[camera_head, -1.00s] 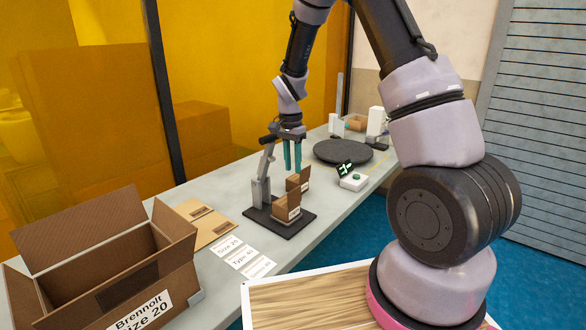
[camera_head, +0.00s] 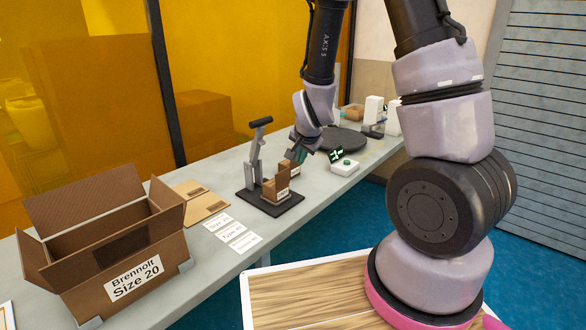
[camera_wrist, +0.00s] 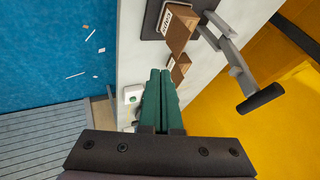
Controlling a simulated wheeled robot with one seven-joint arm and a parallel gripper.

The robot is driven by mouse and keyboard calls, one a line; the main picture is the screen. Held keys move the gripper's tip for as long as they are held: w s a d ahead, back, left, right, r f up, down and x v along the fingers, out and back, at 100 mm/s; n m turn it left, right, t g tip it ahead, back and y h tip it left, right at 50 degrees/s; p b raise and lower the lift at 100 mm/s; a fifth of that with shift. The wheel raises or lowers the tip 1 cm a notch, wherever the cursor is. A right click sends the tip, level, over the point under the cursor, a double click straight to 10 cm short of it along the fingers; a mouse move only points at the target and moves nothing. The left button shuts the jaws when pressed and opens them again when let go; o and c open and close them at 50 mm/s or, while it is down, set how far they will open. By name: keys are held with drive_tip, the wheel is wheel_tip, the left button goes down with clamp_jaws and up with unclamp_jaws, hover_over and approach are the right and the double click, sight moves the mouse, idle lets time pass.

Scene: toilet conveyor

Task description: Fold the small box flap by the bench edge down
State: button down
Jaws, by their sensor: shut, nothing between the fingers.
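The small brown cardboard box (camera_head: 270,191) sits on a black base plate, with a brown flap standing up on its bench-edge side (camera_head: 283,182). The box also shows at the top of the wrist view (camera_wrist: 179,30). A second labelled brown cardboard piece (camera_head: 287,168) stands just behind it, and in the wrist view (camera_wrist: 181,67) it lies between the box and my fingers. My gripper (camera_head: 299,153) has green fingers pressed together and empty. It is beyond the box, tilted, close to the second piece. I cannot tell whether it touches. It also shows in the wrist view (camera_wrist: 160,75).
A grey stand with a black handle (camera_head: 261,122) rises behind the small box. A large open box (camera_head: 60,256) is at the left, with flat cardboard (camera_head: 196,194) and label cards (camera_head: 232,235) between. A white button unit (camera_head: 345,167) and dark turntable (camera_head: 342,140) lie beyond.

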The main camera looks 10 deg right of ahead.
approach(286, 174)
wheel_tip(286, 174, down, 4)
drive_tip(key=d, duration=0.3)
drive_tip(key=shift+w+a+f, duration=0.1)
drive_tip(key=shift+w+a, duration=1.25)
drive_tip(key=shift+w, duration=0.1)
drive_tip(key=shift+w+a, duration=0.1)
drive_tip(key=shift+a, duration=0.05)
